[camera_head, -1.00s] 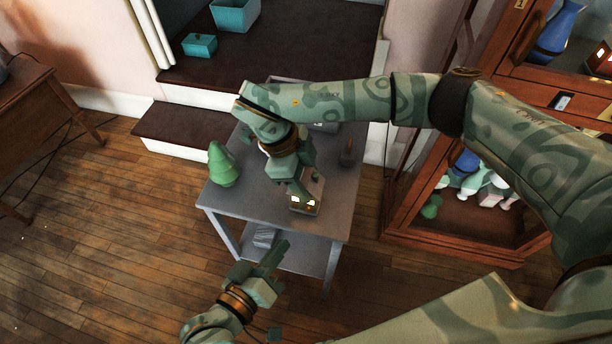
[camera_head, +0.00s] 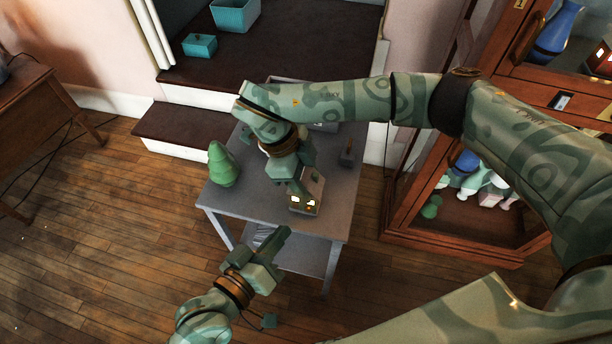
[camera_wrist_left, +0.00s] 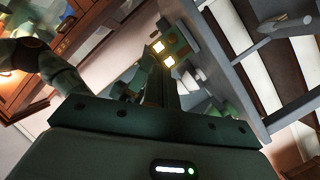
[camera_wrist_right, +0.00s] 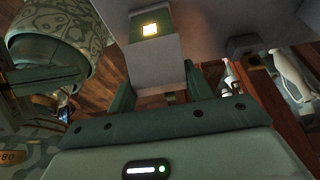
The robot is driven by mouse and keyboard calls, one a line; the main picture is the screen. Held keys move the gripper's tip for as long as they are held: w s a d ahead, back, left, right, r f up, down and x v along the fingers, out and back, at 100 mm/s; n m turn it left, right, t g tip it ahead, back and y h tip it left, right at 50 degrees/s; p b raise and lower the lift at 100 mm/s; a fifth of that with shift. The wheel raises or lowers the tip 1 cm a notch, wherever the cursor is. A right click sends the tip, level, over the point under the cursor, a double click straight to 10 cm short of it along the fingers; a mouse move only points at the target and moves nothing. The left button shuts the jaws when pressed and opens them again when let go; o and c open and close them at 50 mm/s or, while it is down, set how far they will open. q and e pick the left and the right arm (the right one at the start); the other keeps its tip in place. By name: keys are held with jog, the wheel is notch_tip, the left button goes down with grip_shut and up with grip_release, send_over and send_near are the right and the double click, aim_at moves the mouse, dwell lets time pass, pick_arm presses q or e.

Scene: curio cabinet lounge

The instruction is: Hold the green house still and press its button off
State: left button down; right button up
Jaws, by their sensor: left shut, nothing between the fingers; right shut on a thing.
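The green house (camera_head: 306,194) stands on the grey side table's near part, with lit yellow windows. It shows in the left wrist view (camera_wrist_left: 172,52) with two lit windows, and in the right wrist view (camera_wrist_right: 153,48) with one lit window and a pale roof. My right gripper (camera_head: 297,184) reaches down from above and is shut on the house. My left gripper (camera_head: 284,234) is shut and empty, in front of the table's near edge and apart from the house. I cannot make out the button clearly in any view.
A green tree figure (camera_head: 223,165) stands on the grey table (camera_head: 262,200) left of the house. A dark object with an upright stick (camera_head: 347,155) is at the back right. A glass cabinet (camera_head: 450,235) stands right; dark steps (camera_head: 185,125) rise behind.

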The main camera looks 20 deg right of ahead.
aim_at(316, 216)
pick_arm(q)
jog(key=s+f+m+g+y, duration=0.3)
jog(key=s+f+m+g, duration=0.15)
jog(key=m, duration=0.55)
jog(key=shift+g, duration=0.25)
jog(key=w+d, duration=0.1)
jog(key=w, duration=0.1)
jog(key=w+d, duration=0.2)
jog(key=w, duration=0.1)
jog(key=w+d, duration=0.2)
jog(key=shift+w+d+r, duration=0.25)
jog(key=shift+w+r, duration=0.05)
jog(key=shift+r, duration=0.05)
dwell(0.9)
